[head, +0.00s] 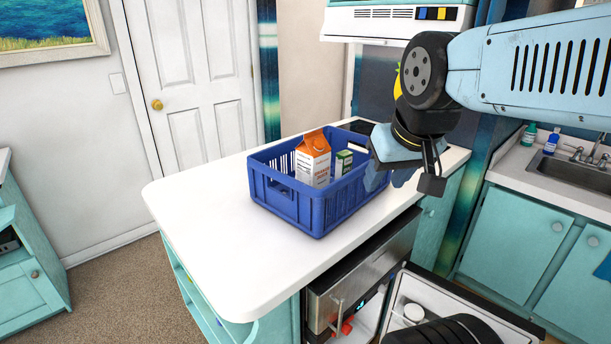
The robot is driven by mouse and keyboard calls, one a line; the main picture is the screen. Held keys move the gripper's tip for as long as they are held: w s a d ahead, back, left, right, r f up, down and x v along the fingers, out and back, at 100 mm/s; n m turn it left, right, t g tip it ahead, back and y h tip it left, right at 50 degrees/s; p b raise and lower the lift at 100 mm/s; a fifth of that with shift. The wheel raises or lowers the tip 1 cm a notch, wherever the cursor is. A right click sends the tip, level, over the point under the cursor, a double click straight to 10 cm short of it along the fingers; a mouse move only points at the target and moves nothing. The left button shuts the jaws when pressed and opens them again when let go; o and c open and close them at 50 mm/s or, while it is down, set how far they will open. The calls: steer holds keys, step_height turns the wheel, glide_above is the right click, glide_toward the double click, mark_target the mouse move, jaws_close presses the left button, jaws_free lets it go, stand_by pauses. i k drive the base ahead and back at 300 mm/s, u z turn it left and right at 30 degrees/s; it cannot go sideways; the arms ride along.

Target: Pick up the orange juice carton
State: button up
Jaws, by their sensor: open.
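The orange juice carton (313,160), white with an orange gabled top, stands upright inside a blue crate (289,203) on the white counter. The crate's wall hides its lower part. A smaller white and green carton (342,163) stands to its right in the same crate. My gripper (383,178) is open at the crate's right side, to the right of both cartons and apart from the juice carton. Part of my arm hides the crate's right end.
The white counter (203,215) is clear to the left and front of the crate. Below it an oven (345,290) and an open appliance door (480,325) stick out. A sink (580,172) and bottles (551,141) are at the right. A hood (390,24) hangs above.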

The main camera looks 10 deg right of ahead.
mark_target(312, 155)
steer(key=u, duration=1.45)
steer(key=i, duration=0.1)
steer(key=z, duration=3.05)
steer(key=k, duration=0.8)
steer(key=u, duration=0.7)
steer(key=i, duration=0.5)
steer(key=u, duration=0.15)
